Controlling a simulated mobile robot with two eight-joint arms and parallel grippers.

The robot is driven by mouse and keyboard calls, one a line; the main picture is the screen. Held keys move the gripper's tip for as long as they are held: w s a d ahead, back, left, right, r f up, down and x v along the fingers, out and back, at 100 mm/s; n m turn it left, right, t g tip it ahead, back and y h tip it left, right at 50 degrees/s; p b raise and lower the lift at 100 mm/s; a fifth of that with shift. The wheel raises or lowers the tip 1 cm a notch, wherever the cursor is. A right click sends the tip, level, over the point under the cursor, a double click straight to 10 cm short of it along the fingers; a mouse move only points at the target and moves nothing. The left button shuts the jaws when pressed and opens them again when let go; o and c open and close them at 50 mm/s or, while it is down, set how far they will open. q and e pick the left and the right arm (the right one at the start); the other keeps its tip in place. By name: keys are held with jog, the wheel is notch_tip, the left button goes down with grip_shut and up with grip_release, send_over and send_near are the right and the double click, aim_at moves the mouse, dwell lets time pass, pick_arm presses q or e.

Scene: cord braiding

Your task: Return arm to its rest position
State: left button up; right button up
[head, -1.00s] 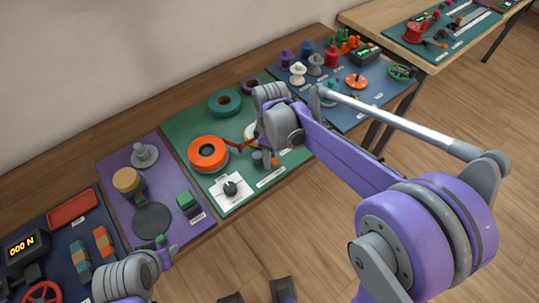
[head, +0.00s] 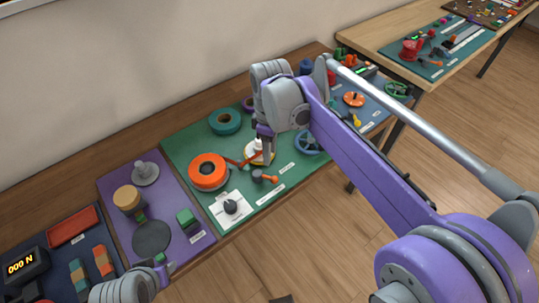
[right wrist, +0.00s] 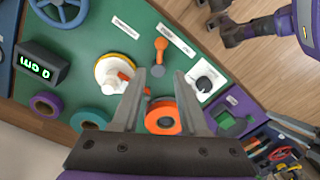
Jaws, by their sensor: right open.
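My right gripper (head: 266,148) hangs above the green mat (head: 190,150) in the head view, close to a white cone-shaped piece on a yellow-rimmed disc (head: 259,156). In the right wrist view its two fingers (right wrist: 161,105) are spread with nothing held between them. An orange ring (right wrist: 163,117) shows beyond the gap, lower down on the mat. My left gripper (right wrist: 216,24) shows in the right wrist view over the floor in front of the table, its dark fingers apart and empty.
The green mat also holds a teal ring (head: 225,121), a black knob on a white plate (head: 231,206) and an orange-handled tool (head: 265,177). A purple mat (head: 115,190) lies left of it. A second table (head: 385,48) stands at the back right.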

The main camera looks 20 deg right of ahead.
jog(key=shift+s, duration=0.1)
dwell(0.4)
pick_arm(q)
jog(key=r+p, duration=0.2)
jog(key=w+r+p, duration=0.1)
jog(key=r+p, duration=0.1)
jog(key=r, duration=0.1)
pick_arm(e)
jog(key=s+d+f+m+t, duration=0.1)
jog(key=s+f+m+t, duration=0.1)
jog(key=s+m, duration=0.3)
jog(key=s+d+f+m+t, duration=0.1)
jog(key=s+m, duration=0.4)
jog(key=s, duration=0.7)
jog(key=f+t, duration=0.1)
jog(key=t, duration=0.1)
jog(key=shift+d+m+t, duration=0.3)
jog(key=shift+t, duration=0.1)
